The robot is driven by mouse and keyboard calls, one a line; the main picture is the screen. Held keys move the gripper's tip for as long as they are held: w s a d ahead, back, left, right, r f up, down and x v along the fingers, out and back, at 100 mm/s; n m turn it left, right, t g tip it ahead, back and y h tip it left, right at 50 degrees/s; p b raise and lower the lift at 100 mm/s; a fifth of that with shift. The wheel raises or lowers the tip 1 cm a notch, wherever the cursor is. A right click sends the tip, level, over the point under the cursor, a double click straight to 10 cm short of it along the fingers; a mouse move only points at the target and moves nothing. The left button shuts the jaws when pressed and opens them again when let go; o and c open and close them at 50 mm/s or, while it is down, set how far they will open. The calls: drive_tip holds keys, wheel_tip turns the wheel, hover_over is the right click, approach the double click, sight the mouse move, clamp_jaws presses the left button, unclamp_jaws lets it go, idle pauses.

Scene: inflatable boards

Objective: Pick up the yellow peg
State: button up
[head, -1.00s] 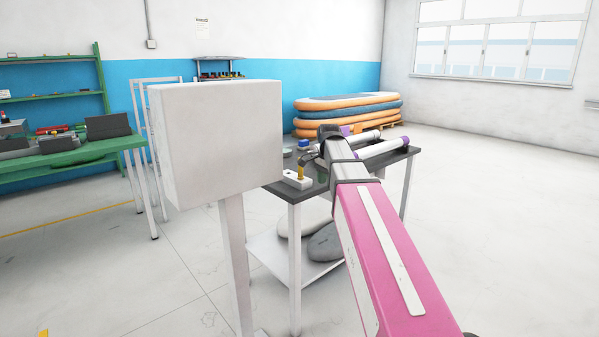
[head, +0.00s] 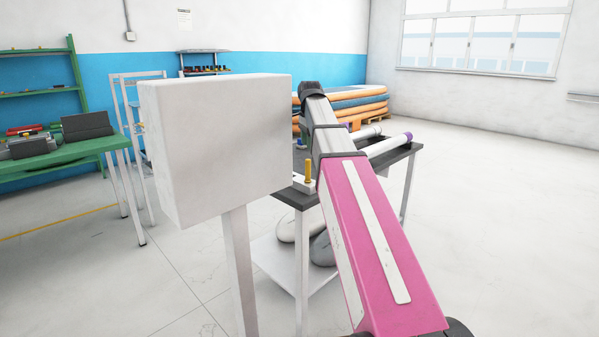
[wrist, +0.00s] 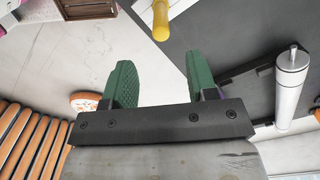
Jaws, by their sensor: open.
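The yellow peg (head: 308,171) stands upright in a small white block (head: 303,186) at the near corner of the dark grey table (head: 375,172). In the wrist view the yellow peg (wrist: 160,22) shows at the top, beyond the fingertips and roughly in line with the gap between them. My gripper (wrist: 158,75) has two green ribbed fingers spread wide apart, with nothing between them. In the head view my arm hides the gripper. The peg is apart from the fingers.
A white-grey roll (head: 387,145) with a purple end lies on the table; a silver-capped tube (wrist: 291,85) shows right in the wrist view. A large white box on a post (head: 215,150) stands left of the table. Stacked orange and blue boards (head: 360,100) are behind.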

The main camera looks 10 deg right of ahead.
sight(307, 180)
drive_tip(key=shift+f, duration=0.15)
drive_tip(key=f, duration=1)
drive_tip(key=shift+a+f, duration=0.2)
drive_tip(key=shift+f, duration=0.1)
clamp_jaws()
